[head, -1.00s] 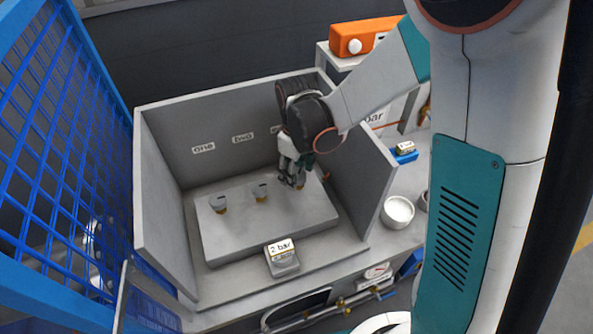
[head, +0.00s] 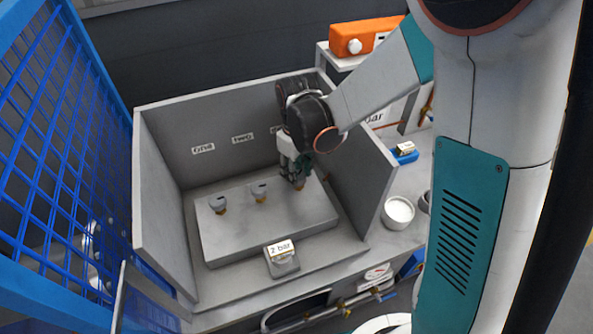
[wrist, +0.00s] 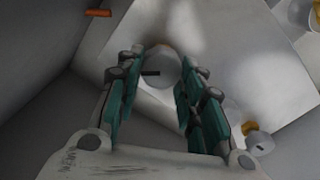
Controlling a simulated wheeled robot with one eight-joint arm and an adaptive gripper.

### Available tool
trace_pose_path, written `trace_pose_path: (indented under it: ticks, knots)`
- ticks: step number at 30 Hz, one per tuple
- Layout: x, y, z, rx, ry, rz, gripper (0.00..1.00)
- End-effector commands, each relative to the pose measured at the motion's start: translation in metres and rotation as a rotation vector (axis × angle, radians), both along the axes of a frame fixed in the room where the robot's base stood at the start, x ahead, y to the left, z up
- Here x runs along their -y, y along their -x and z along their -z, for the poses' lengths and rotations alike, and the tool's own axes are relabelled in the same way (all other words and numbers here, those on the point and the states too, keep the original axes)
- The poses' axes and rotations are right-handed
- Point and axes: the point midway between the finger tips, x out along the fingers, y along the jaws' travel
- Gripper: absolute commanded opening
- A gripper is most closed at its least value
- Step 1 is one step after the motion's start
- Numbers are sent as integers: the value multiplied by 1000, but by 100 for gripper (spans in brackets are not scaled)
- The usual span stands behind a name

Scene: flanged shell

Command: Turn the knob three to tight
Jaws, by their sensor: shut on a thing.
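My gripper (head: 297,180) reaches down to the right end of the grey block (head: 270,226), where the third knob stands in the row. In the wrist view, the pale round knob three (wrist: 162,70) sits between the teal fingers of my gripper (wrist: 162,62), which are shut on it. A dark pointer mark shows on its top. In the head view my fingers mostly hide this knob. The label on the wall behind it is mostly covered by my arm.
Grey walls enclose the block at left, back and right. A box marked "2 bar" (head: 282,260) stands in front. A blue mesh panel (head: 55,130) is at far left.

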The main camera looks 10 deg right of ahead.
Motion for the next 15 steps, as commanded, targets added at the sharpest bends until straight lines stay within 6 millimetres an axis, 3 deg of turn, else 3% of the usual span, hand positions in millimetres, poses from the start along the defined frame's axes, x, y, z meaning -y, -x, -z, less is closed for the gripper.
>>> trace_pose_path:
  ticks: [15]
  knots:
    - [2, -1, 1, 0, 0, 448, 11]
